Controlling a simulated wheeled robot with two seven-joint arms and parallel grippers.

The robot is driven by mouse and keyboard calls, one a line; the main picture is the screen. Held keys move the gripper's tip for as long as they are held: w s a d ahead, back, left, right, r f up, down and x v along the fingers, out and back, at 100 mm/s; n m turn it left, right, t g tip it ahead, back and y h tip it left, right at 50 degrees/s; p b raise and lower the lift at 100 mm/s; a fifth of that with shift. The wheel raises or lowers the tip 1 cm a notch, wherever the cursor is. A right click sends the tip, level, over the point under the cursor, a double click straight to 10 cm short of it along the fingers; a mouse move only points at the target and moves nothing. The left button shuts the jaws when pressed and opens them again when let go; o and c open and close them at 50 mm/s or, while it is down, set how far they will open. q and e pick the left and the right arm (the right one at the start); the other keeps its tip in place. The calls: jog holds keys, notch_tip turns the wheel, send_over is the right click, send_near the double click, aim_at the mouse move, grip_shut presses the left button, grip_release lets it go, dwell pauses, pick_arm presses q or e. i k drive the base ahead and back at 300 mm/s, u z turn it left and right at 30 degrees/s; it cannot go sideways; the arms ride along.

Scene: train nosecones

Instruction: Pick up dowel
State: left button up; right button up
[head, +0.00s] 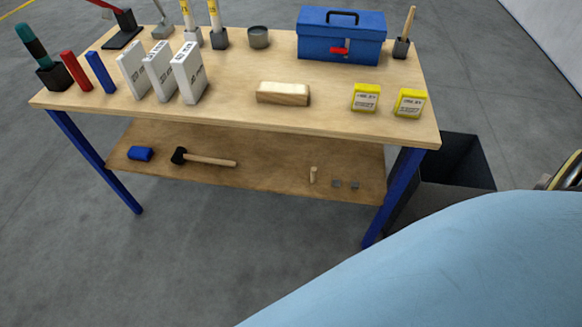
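A small light-wood dowel (313,174) stands on the lower shelf (270,165) of the workbench, right of the middle. It looks upright and clear of the things around it. Two small grey pieces lie just to its right, one nearer (336,184) and one farther (355,185). Neither of my grippers shows in the head view, so I cannot see their state.
A black-headed mallet (208,160) and a blue item (140,153) lie left on the shelf. The wooden tabletop (230,110) overhangs it, holding a blue toolbox (341,38) and other items. A dark bin (455,165) stands right. A large pale-blue curved surface (460,265) fills the lower right.

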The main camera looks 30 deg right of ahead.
aim_at(314, 170)
jog(key=u, duration=0.2)
jog(key=i, duration=0.7)
jog(key=z, duration=0.6)
jog(key=i, duration=0.4)
jog(key=z, duration=0.5)
